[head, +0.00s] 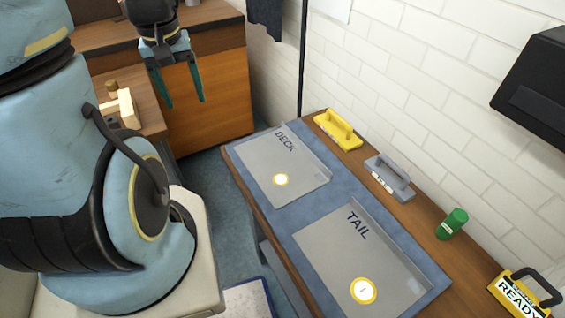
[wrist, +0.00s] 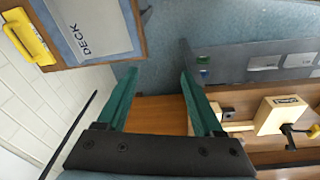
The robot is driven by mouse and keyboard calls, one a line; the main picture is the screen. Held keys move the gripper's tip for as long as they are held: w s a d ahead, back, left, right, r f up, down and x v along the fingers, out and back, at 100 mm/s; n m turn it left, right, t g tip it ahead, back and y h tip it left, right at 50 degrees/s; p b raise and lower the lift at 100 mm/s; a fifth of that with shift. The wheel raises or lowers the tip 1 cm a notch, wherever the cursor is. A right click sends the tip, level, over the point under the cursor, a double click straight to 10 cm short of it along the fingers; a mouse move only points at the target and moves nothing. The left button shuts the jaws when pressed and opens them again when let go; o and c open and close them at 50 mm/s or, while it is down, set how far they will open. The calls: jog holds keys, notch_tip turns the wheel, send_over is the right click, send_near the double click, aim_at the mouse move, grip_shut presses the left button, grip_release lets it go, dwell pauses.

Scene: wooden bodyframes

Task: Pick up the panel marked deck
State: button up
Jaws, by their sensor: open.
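The panel marked DECK (head: 290,172) is a flat grey sheet with a raised edge and a round yellow-ringed white label. It lies on the blue mat at the far end of the wooden bench, and part of it shows at the top of the wrist view (wrist: 98,22). My gripper (head: 186,104) has green fingers and is open and empty. It hangs in the air left of and beyond the panel, before an orange-brown cabinet. In the wrist view my gripper (wrist: 157,78) has nothing between its fingers.
A similar panel marked TAIL (head: 355,255) lies nearer on the blue mat (head: 288,222). A yellow handled block (head: 338,130), a grey handled block (head: 390,178) and a green canister (head: 452,224) stand along the wall side. A black box (head: 535,85) juts from the white-tiled wall.

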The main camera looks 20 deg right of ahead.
jog(key=shift+n+g, duration=0.5)
jog(key=shift+n, duration=0.2)
jog(key=d+f, duration=0.1)
jog(key=d, duration=0.3)
jog(key=w+d+f+b, duration=0.1)
jog(key=d, duration=0.3)
jog(key=d+f, duration=0.2)
jog(key=d, duration=0.2)
jog(key=shift+w+d+b, duration=0.3)
jog(key=shift+w+b, duration=0.05)
jog(key=shift+b, duration=0.05)
jog(key=c, duration=0.4)
jog(key=s+d+f+n+b, duration=0.1)
jog(key=s+d+f, duration=0.1)
jog(key=d, duration=0.5)
jog(key=s+d+f+n+b, duration=0.1)
jog(key=s+d+f, duration=0.1)
jog(key=d, duration=0.4)
jog(key=f, duration=0.2)
jog(key=f+p, duration=0.1)
jog(key=f, duration=0.2)
jog(key=shift+w+d+f, duration=0.1)
jog(key=shift+d+f, duration=0.25)
jog(key=shift+d+f+p, duration=0.2)
jog(key=shift+f+p, duration=1.1)
jog(key=shift+f, duration=1.35)
